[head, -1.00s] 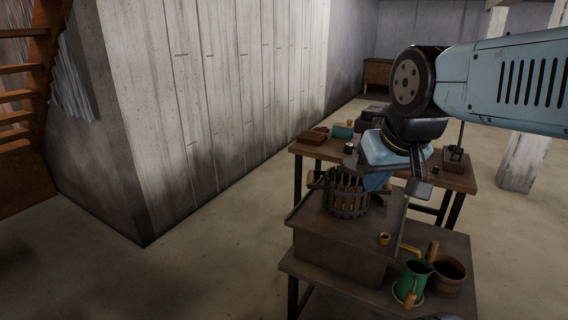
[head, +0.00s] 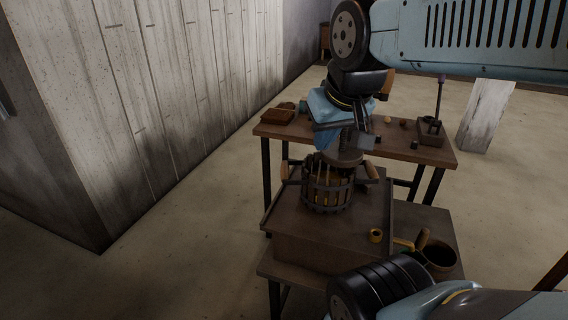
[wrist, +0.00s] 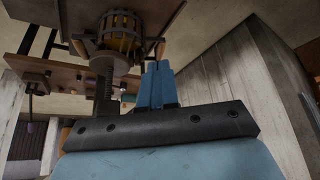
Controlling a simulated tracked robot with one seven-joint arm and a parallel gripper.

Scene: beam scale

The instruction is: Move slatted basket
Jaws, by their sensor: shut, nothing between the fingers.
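The slatted basket (head: 327,190) is a round, dark cage of upright slats with yellowish contents. It stands upright on a large brown box (head: 318,248) on the front table. A dark round plate with a screw rises above its top, and wooden handles show at its sides. In the wrist view the basket (wrist: 119,38) appears inverted, at the upper left. My gripper (wrist: 157,68) shows there with its two blue fingers together and empty, apart from the basket in the picture. In the head view my gripper is near the screw, its fingertips mostly hidden.
A back table (head: 440,154) holds a brown tray (head: 277,115) and a small stand (head: 432,128). A bucket (head: 438,257) stands at the front right. A pale wall (head: 150,110) is at the left, with open floor before it.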

